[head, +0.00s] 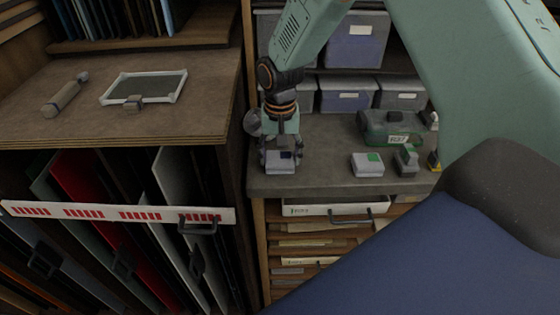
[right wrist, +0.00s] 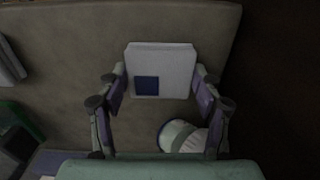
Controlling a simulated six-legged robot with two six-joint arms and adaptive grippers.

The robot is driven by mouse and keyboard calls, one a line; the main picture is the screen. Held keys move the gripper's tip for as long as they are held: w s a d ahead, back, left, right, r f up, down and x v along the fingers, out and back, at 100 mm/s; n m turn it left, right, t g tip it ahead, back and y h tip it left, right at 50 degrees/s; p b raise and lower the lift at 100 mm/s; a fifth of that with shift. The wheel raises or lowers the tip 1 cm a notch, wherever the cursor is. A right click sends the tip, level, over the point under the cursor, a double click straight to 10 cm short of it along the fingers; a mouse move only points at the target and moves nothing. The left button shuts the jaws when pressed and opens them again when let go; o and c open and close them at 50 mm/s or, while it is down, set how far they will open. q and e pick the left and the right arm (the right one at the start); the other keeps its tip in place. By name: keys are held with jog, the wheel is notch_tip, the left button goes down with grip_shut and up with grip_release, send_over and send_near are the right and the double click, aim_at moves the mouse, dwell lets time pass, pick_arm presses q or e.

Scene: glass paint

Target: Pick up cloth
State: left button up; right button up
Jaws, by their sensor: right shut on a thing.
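A pale folded cloth with a dark blue square patch (head: 273,168) lies at the left end of the grey counter, near its front edge. My right gripper (head: 281,154) points down over it and is shut on it. In the right wrist view the cloth (right wrist: 172,60) sits between the two fingers of the gripper (right wrist: 160,82), which touch its sides. Whether the cloth is clear of the counter I cannot tell. My left gripper is not in view.
A second pale block with a green patch (head: 367,164), a grey-green item (head: 406,160) and a green case (head: 388,128) stand right on the counter (head: 325,150). A rounded container (right wrist: 182,136) is close to my gripper. A wooden cabinet (head: 215,110) stands left.

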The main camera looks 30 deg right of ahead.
aim_at(280, 158)
notch_tip(280, 158, up, 10)
dwell(0.6)
